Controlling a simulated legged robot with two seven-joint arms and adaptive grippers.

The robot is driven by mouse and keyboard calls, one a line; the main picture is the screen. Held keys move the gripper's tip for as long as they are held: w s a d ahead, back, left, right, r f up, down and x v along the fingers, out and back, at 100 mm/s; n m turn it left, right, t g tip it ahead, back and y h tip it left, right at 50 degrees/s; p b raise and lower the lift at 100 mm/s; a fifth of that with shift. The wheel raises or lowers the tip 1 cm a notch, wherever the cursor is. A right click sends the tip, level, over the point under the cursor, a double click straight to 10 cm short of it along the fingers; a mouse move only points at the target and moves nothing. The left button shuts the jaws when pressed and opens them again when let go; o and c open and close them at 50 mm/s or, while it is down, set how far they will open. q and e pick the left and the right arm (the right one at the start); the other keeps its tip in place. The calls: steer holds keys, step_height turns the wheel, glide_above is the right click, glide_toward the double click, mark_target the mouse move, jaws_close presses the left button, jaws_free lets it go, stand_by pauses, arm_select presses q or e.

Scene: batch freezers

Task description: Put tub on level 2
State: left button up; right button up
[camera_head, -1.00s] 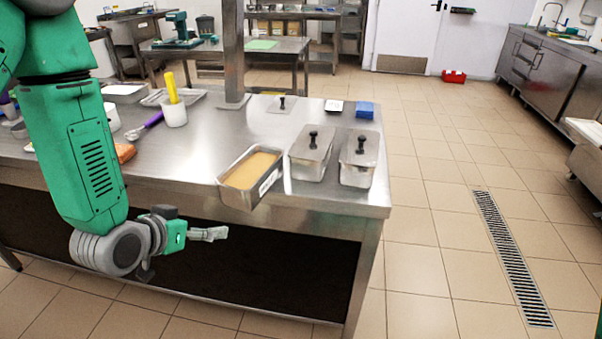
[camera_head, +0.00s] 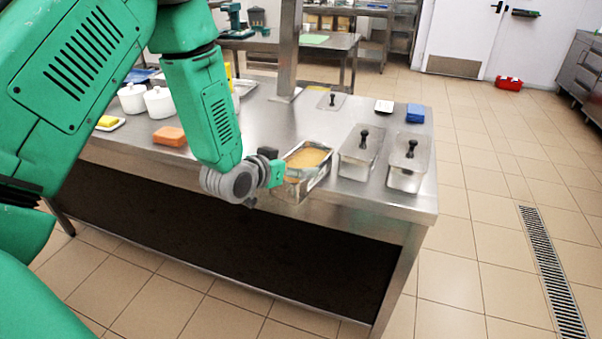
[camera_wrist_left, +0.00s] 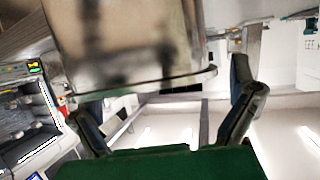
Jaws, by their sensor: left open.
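An open metal tub (camera_head: 294,190) with tan contents sits at the front edge of the steel table (camera_head: 250,120). Two more metal tubs, the middle one (camera_head: 355,167) and the right one (camera_head: 404,179), have clear lids with black knobs. My left gripper (camera_head: 287,174) is at the left side of the open tub, its fingertips hard to make out there. The left wrist view shows the open gripper (camera_wrist_left: 170,105), its two fingers apart, with a blurred metal tub wall (camera_wrist_left: 130,45) close in front. I cannot tell whether they touch. My right gripper is not in view.
A loose lid (camera_head: 331,101), a blue block (camera_head: 415,113) and a small white-rimmed item (camera_head: 384,106) lie at the back. White pots (camera_head: 158,103) and an orange block (camera_head: 169,136) stand left. A post (camera_head: 287,50) rises behind.

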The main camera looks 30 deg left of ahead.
arm_select(q)
steer(key=x, duration=0.4)
steer(key=shift+d+r, duration=0.2)
steer(key=shift+d, duration=0.2)
steer(key=shift+w+d, duration=0.3)
steer(key=shift+w, duration=0.05)
steer(key=shift+a+f, duration=0.1)
steer(key=shift+a, duration=0.3)
steer(key=c, duration=1.4)
